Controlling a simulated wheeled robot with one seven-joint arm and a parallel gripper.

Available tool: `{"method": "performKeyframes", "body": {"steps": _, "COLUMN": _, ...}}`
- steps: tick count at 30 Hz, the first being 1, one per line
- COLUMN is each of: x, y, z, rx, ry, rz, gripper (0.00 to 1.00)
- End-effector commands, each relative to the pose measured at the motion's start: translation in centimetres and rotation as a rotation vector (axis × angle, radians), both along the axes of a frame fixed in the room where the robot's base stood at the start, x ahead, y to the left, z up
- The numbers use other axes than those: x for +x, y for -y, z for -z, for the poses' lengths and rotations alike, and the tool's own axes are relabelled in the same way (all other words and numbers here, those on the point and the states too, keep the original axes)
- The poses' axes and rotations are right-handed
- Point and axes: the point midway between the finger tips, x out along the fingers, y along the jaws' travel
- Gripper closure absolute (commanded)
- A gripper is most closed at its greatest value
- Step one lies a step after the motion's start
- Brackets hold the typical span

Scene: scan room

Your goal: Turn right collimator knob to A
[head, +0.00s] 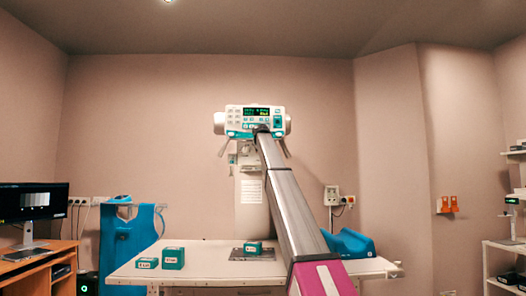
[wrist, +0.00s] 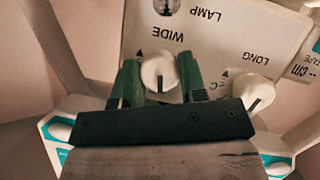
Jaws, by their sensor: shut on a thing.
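In the wrist view the collimator panel (wrist: 215,30) shows upside down. A round cream knob (wrist: 158,68) sits by the word WIDE, with a dark pointer line toward the bottom of the picture. A small mark, too small to read surely, lies at its upper left. My gripper (wrist: 158,64) has its green fingers on either side of this knob, shut on it. A second cream knob (wrist: 254,93), by the word LONG, stands free to the right. In the head view my gripper is hidden behind my arm, at the tube head (head: 238,122).
A white table (head: 205,271) below the tube head carries small teal boxes (head: 173,258) and a dark plate. A blue wedge (head: 350,243) lies at its right. A metal knob (wrist: 166,5) sits at the top of the wrist view. A monitor desk is at far left, shelves at far right.

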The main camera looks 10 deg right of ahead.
Motion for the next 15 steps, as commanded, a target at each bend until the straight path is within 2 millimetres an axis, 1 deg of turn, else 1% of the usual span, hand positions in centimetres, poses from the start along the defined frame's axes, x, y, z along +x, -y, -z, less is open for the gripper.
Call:
{"method": "performKeyframes", "body": {"steps": 7, "x": -0.03, "y": -0.09, "z": 0.01, "rx": -0.068, "ry": -0.002, "rz": -0.001, "gripper": 0.85}}
{"method": "performKeyframes", "body": {"steps": 15, "x": -0.02, "y": -0.09, "z": 0.01, "rx": -0.084, "ry": -0.002, "rz": -0.002, "gripper": 0.85}}
